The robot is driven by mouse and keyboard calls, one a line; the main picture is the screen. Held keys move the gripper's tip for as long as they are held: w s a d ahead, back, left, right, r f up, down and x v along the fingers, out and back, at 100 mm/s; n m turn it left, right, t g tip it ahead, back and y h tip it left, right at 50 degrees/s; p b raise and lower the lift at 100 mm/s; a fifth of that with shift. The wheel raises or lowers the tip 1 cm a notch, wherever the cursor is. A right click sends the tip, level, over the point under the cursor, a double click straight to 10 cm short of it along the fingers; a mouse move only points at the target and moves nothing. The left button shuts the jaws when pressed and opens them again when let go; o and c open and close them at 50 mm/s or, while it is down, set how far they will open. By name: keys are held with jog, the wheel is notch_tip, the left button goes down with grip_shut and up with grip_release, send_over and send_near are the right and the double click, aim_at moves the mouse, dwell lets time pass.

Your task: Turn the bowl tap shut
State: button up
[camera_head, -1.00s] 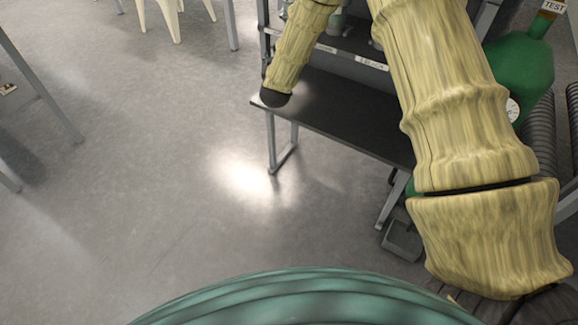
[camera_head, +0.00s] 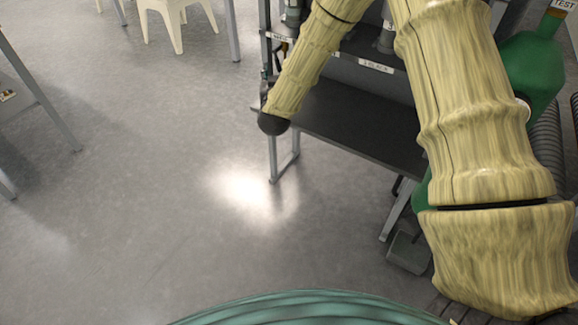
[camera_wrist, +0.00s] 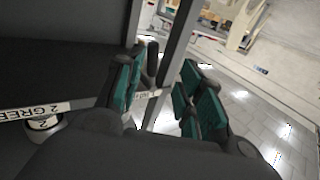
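My gripper (camera_wrist: 160,95) shows in the wrist view with its two teal-padded fingers spread apart, and nothing is clearly held. Between and behind the fingers are a grey metal post and a small white label (camera_wrist: 146,95). A dark rounded piece (camera_wrist: 152,60) stands right beside the left finger; I cannot tell whether it is the bowl tap or part of my gripper. I cannot make out the bowl tap for certain in either view. In the head view my arm crosses the rack, and my gripper does not show.
A metal rack with a dark lower shelf (camera_head: 350,122) stands at right of centre in the head view. Its upper ledge has a label (camera_head: 376,66). A green cylinder (camera_head: 533,65) stands to the right.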

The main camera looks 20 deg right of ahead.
jog(key=s+a+f+n+g+y+p, duration=0.1)
jog(key=s+a+f+g+y+p, duration=0.1)
jog(key=s+f+g+p, duration=0.2)
jog(key=s+a+f+n+g+y+p, duration=0.1)
jog(key=s+f+p, duration=0.6)
jog(key=s, duration=1.4)
notch_tip(320, 180, down, 4)
jog(key=a+g+y, duration=0.1)
jog(key=g, duration=0.1)
jog(key=shift+f+n+g+y+p, duration=0.25)
jog(key=shift+n+g+y+p, duration=0.05)
jog(key=shift+n+g+y, duration=0.1)
jog(key=shift+a, duration=0.1)
